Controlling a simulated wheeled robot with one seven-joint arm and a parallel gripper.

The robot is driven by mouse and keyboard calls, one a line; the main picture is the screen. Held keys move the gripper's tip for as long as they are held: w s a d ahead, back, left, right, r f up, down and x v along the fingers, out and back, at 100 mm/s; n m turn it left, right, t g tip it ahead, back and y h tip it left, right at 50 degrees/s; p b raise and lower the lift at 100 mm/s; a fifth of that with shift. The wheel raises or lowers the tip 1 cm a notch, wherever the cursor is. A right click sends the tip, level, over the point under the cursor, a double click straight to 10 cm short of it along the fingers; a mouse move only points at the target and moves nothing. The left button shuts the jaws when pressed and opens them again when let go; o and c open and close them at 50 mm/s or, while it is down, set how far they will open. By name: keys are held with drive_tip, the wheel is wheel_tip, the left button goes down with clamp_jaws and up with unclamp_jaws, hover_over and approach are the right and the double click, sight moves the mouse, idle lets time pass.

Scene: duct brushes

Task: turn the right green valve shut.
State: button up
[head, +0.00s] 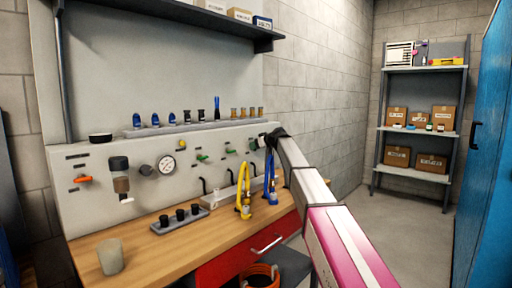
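Several green valve handles sit in a row on the grey panel (120,160) above the bench. The left green valve (202,157) and the middle green valve (229,151) are in plain view. The right green valve (254,145) is a small green patch just left of my gripper (268,141). My gripper is a dark shape at the far end of my arm, close to the panel. My own arm hides much of it. I cannot tell whether its fingers are open or shut, or whether they touch the valve.
An orange valve (83,178), a gauge (166,164) and a beige cup (110,257) are left. The wooden bench (165,243) is mostly clear in front. Shelves (420,131) stand far right.

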drive_tip(key=shift+a, duration=0.1)
clamp_jaws()
drive_tip(key=shift+w, duration=0.1)
drive_tip(key=shift+w+m+g+y, duration=0.15)
drive_tip(key=shift+m+g+y, duration=0.25)
drive_tip(key=shift+m+g, duration=0.5)
drive_tip(key=shift+w+d+f+m+g+y, duration=0.25)
drive_tip(key=shift+m+y, duration=0.6)
drive_tip(key=shift+m, duration=0.85)
drive_tip(key=shift+s+a+m+g+y, duration=0.15)
drive_tip(key=shift+m+g+y, duration=0.2)
drive_tip(key=shift+m+y, duration=0.95)
drive_tip(key=shift+w+d+f+m+g+y, duration=0.1)
drive_tip(key=shift+d+f+m+g+y, duration=0.25)
drive_tip(key=shift+m, duration=1.75)
drive_tip(key=shift+a+r, duration=0.15)
drive_tip(key=shift+r, duration=0.05)
